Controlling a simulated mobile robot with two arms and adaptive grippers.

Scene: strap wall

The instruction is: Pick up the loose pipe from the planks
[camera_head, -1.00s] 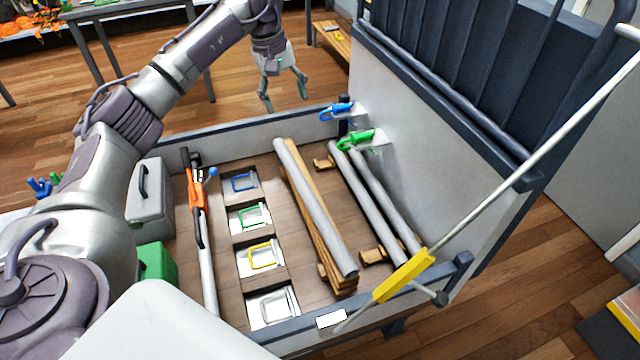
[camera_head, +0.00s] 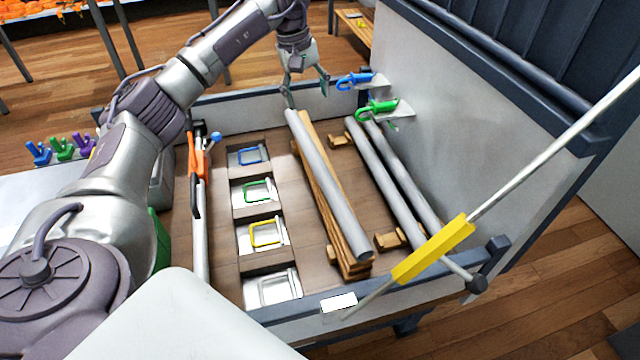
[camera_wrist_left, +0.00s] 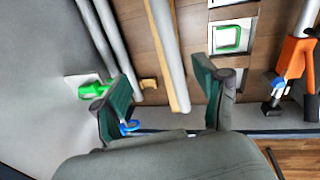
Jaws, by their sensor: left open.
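The loose grey pipe (camera_head: 328,185) lies lengthwise on a stack of wooden planks (camera_head: 345,243) in the middle of the workbench tray. My left gripper (camera_head: 306,92) is open and empty above the far end of the pipe, pointing down near the tray's back rim. In the left wrist view the pipe (camera_wrist_left: 166,50) runs between the two spread fingers (camera_wrist_left: 168,95), with a plank edge (camera_wrist_left: 177,95) beside it. The fingers appear apart from the pipe. My right gripper is not in view.
Two more grey pipes (camera_head: 385,181) lie on wooden blocks to the right. Blue (camera_head: 355,80) and green (camera_head: 377,109) clamps stick out from the white wall panel. An orange tool (camera_head: 198,160) lies left. A yellow-sleeved bar (camera_head: 433,250) crosses the front right corner.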

